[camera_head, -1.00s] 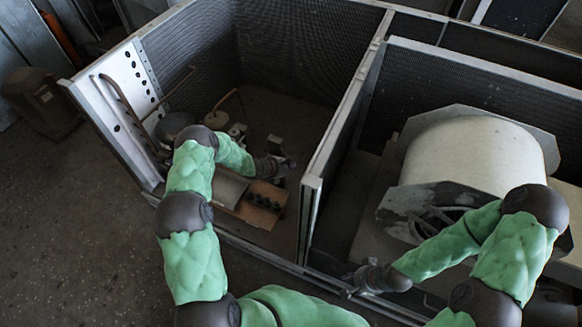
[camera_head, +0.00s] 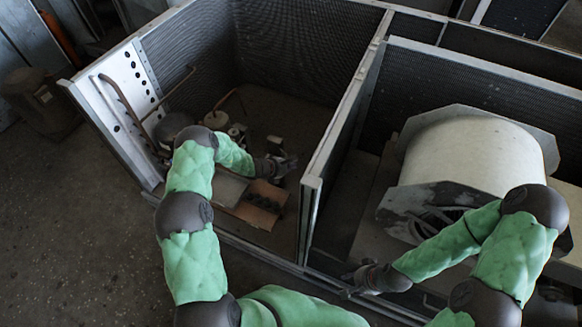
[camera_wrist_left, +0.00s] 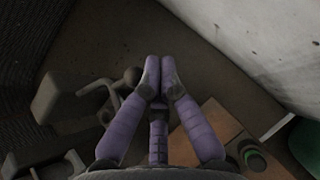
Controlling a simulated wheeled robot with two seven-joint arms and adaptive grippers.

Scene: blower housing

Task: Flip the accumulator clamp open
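My left gripper (camera_head: 288,164) is low inside the left compartment, above a brown plate (camera_head: 262,205). The left wrist view shows its purple fingers (camera_wrist_left: 160,72) drawn together, tips almost meeting, with nothing clearly between them. Just left of the tips is a grey part with a round knob (camera_wrist_left: 132,76) and a block (camera_wrist_left: 60,97); it may be the accumulator clamp, but I cannot tell for sure. In the head view a small grey part (camera_head: 273,144) lies just behind the gripper. My right gripper (camera_head: 352,281) is near the front rim of the right compartment; its fingers are too dark to judge.
A metal divider wall (camera_head: 312,185) stands right of my left gripper. Copper pipes (camera_head: 122,97) and a perforated white panel (camera_head: 128,75) line the left side. A large blower drum (camera_head: 475,155) fills the right compartment.

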